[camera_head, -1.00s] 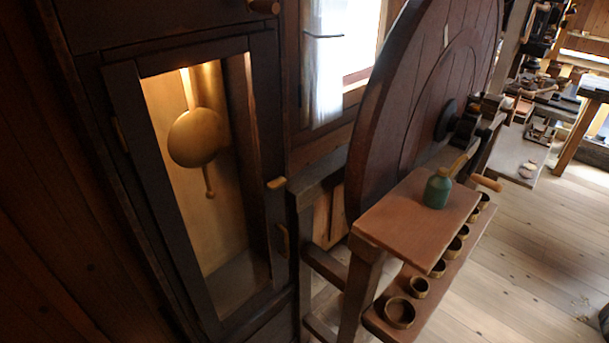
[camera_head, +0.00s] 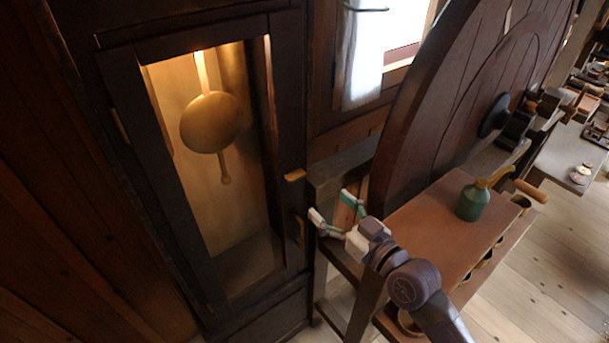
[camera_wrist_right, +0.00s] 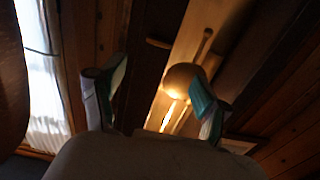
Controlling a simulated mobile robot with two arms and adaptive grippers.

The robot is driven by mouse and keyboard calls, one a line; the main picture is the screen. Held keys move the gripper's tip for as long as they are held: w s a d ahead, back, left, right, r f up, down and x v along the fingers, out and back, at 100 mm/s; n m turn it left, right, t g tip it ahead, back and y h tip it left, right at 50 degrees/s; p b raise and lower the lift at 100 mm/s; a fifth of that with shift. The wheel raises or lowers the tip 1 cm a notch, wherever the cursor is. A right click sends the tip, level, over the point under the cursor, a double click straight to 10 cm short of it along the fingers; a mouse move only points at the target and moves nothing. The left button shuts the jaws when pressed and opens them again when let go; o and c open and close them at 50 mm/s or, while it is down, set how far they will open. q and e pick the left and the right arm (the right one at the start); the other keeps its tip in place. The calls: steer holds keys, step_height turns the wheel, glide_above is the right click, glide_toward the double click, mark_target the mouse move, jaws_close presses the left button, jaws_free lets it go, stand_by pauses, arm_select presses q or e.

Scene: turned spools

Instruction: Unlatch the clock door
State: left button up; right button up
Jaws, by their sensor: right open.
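The clock door (camera_head: 120,90) is a dark wood frame with a glass pane, closed in the tall case at left. A brass pendulum (camera_head: 210,122) hangs behind the glass. A small tan latch (camera_head: 294,175) lies roughly level on the door's right edge, with a pull handle (camera_head: 299,230) below it. My right gripper (camera_head: 332,205) is open and empty, just right of the door edge, below and right of the latch and apart from it. The right wrist view, turned over, shows the open fingers (camera_wrist_right: 148,88), the pendulum bob (camera_wrist_right: 182,80) and what looks like the latch (camera_wrist_right: 158,43) beyond them. My left gripper is out of view.
A large dark wooden wheel (camera_head: 425,110) stands right of the clock. A bench shelf (camera_head: 425,225) holds a green bottle (camera_head: 473,202) and sits close to my right arm. A window with a white curtain (camera_head: 362,55) is behind. Floor (camera_head: 560,260) is open at right.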

mark_target(299, 177)
steer(key=p+x, duration=0.2)
steer(key=x, duration=0.7)
steer(key=shift+w+a, duration=0.15)
steer(key=shift+w, duration=0.2)
steer(key=shift+w+a+f, duration=0.1)
steer(key=shift+w+a, duration=0.15)
steer(key=shift+w, duration=0.15)
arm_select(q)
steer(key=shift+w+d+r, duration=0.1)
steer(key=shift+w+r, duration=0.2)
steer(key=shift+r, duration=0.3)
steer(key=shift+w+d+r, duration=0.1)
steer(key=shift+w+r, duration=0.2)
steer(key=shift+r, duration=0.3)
arm_select(e)
steer(key=c, duration=1.2)
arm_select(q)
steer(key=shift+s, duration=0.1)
arm_select(e)
steer(key=shift+o, duration=0.2)
